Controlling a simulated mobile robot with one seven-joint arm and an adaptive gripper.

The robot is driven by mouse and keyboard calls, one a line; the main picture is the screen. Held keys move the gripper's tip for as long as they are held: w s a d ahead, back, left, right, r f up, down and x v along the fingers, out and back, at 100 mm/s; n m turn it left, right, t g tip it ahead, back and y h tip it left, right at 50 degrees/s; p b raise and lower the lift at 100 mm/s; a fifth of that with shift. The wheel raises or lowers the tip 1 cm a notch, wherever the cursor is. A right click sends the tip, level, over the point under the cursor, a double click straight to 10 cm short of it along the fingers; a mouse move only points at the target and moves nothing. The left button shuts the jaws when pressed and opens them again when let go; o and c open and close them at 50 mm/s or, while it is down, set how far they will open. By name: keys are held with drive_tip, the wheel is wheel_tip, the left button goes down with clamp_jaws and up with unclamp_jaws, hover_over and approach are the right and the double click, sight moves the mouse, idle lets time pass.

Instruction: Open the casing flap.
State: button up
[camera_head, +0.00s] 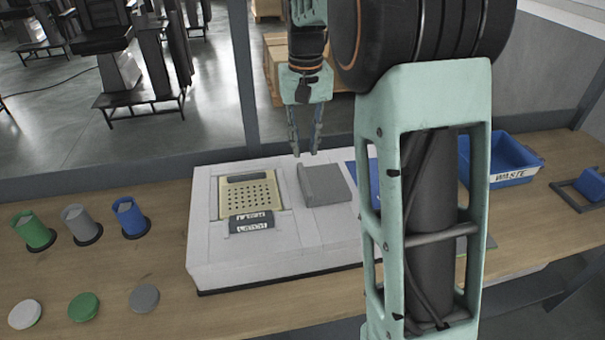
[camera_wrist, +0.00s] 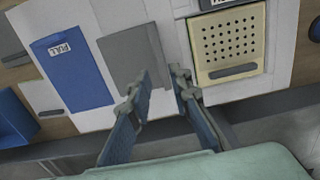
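The white casing (camera_head: 290,250) stands on the wooden bench. A blue panel labelled PULL lies flat on its top in the wrist view (camera_wrist: 75,75); in the head view my arm mostly hides this blue panel (camera_head: 374,178). It looks like the flap and appears closed. A grey block (camera_head: 325,186) sits between it and a beige perforated plate (camera_head: 248,195). My gripper (camera_head: 306,153) points down above the far side of the casing, near the grey block. In the wrist view my gripper (camera_wrist: 161,74) shows its fingers apart with nothing between them.
A blue WASTE bin (camera_head: 512,165) stands at the right. Green, grey and blue cups (camera_head: 131,217) and several round lids (camera_head: 84,306) are on the left of the bench. A blue-and-dark fixture (camera_head: 590,185) sits at the far right. A dark post rises behind the casing.

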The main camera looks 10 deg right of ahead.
sight(305, 180)
wheel_tip(305, 180, down, 10)
drive_tip(key=shift+r, duration=0.25)
clamp_jaws()
idle(0.3)
